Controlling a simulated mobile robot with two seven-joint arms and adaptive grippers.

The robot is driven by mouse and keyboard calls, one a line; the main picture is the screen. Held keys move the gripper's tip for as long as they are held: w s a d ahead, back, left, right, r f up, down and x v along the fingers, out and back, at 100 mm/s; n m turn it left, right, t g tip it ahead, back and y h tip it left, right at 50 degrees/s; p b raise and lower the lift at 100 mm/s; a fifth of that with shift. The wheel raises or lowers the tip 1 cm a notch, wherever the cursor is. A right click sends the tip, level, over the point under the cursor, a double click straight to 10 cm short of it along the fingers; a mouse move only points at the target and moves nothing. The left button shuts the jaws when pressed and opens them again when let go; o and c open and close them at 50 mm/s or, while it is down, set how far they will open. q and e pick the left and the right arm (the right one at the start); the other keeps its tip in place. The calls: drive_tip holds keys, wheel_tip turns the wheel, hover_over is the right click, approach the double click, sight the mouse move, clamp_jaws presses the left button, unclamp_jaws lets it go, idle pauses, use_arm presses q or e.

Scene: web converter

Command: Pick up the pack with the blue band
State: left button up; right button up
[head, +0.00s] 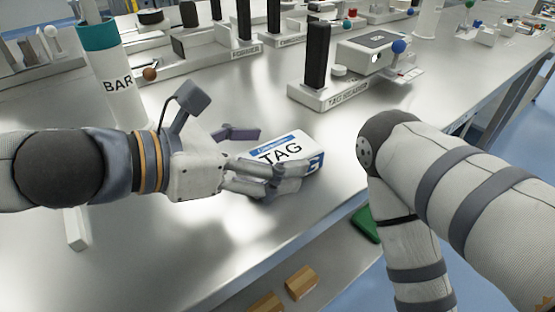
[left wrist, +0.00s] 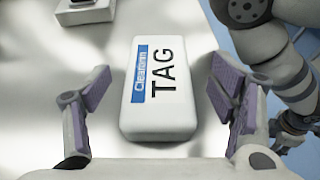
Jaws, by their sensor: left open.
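The pack with the blue band (head: 284,147) is a white block marked TAG that lies on the metal table near its front edge. In the left wrist view the pack (left wrist: 160,85) lies between the two fingers, with clear space on both sides. My left gripper (head: 250,157) is open and empty; its near finger covers part of the pack in the head view. In the left wrist view my left gripper (left wrist: 150,105) shows both purple-padded fingers apart. My right arm comes down at the right of the head view; its gripper is not in view.
A TAG READER unit (head: 345,90) stands behind the pack. A white roll marked BAR (head: 113,85) with a teal top stands at the back left. A green object (head: 366,224) and wooden blocks (head: 301,283) lie below the table edge. The table around the pack is clear.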

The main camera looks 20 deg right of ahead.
use_arm(q)
drive_tip(key=x, duration=0.2)
drive_tip(key=shift+w+d+f, duration=0.2)
drive_tip(key=c, duration=1.4)
